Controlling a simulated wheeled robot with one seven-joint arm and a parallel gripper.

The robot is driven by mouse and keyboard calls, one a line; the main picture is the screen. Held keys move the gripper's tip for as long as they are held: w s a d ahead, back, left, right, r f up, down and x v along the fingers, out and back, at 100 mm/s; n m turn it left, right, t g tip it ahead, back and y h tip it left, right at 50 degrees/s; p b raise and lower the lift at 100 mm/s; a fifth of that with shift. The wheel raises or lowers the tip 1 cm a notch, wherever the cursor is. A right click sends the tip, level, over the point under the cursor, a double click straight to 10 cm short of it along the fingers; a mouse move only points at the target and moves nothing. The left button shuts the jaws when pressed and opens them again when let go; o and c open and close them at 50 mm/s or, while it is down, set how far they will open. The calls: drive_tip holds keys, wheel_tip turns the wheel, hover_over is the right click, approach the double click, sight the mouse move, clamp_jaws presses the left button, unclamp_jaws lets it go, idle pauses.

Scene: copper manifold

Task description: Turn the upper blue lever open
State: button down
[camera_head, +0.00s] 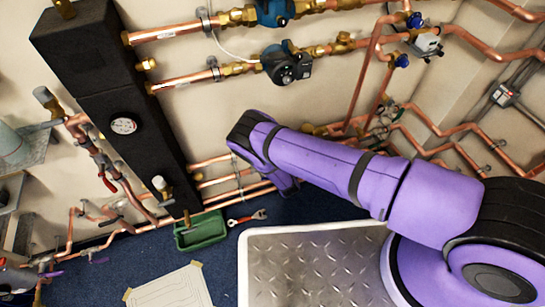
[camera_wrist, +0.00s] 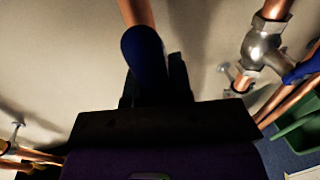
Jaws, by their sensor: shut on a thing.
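In the wrist view, my gripper (camera_wrist: 152,88) is dark and seen from behind, with its fingers pointing at the wall. It is shut on a dark blue lever (camera_wrist: 143,52), which stands in front of a copper pipe. The held lever's far end and its valve body are hidden by the gripper. A second blue lever (camera_wrist: 302,66) sits on a metal valve (camera_wrist: 262,45) at the right edge, apart from my gripper. In the head view, my purple arm hides the gripper and the levers around it.
A black column (camera_head: 110,100) with a gauge stands left of my arm. A green tray (camera_head: 200,231) and a red-handled wrench (camera_head: 247,217) lie on the blue floor. Copper pipes (camera_head: 215,180) run along the wall close to my gripper. A metal plate platform (camera_head: 315,265) is below my arm.

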idle(0.4)
drive_tip(key=c, duration=1)
unclamp_jaws()
drive_tip(key=shift+c, duration=0.2)
drive_tip(key=shift+s, duration=0.1)
drive_tip(key=v, duration=1)
drive_tip(key=shift+s+r, duration=0.15)
drive_tip(key=shift+s, duration=0.2)
drive_tip(key=shift+d, duration=0.1)
